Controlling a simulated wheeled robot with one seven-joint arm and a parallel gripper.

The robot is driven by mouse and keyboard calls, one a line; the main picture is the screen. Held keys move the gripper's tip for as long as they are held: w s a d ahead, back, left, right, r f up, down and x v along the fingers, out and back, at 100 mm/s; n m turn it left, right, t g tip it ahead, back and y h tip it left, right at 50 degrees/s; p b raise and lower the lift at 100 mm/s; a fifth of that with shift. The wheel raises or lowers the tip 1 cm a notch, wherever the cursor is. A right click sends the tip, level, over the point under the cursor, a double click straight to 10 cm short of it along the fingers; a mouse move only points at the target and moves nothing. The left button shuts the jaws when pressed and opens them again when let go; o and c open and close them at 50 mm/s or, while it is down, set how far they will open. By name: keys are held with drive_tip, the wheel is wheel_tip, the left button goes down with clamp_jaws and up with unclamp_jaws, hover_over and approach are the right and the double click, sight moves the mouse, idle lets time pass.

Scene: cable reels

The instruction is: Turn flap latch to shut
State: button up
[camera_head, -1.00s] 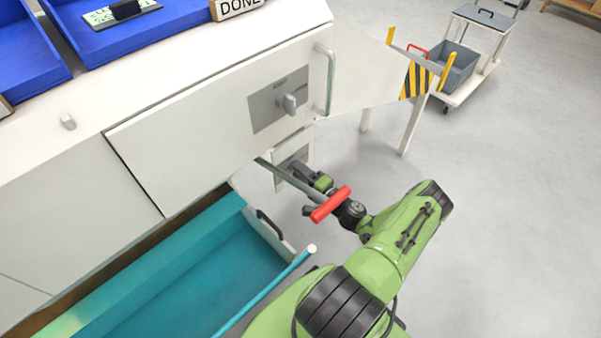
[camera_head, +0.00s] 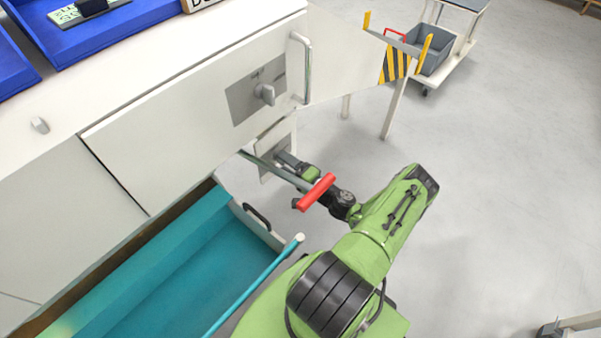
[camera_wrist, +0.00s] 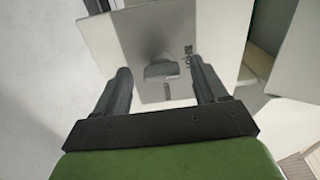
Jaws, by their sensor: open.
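A lower latch plate (camera_head: 286,136) sits under the right end of the white cabinet front, partly hidden by my arm. In the wrist view the latch plate (camera_wrist: 122,32) carries a grey knob (camera_wrist: 160,69) and the printed word SHUT. My gripper (camera_wrist: 160,76) is open, with its fingers on either side of the knob in that view; contact cannot be told. In the head view my gripper (camera_head: 285,160) is close to the lower plate. A second grey plate (camera_head: 243,103) with a knob (camera_head: 265,94) is on the cabinet front above.
A grey bar with a red grip (camera_head: 317,192) crosses in front of my wrist. A teal tray (camera_head: 190,270) lies at lower left. A vertical handle (camera_head: 304,68) stands beside the upper plate. Grey floor on the right is mostly free, with a cart (camera_head: 452,50) behind.

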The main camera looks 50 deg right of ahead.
drive_tip(key=s+p, duration=0.2)
drive_tip(key=s, duration=1.2)
drive_tip(key=shift+s+d, duration=0.2)
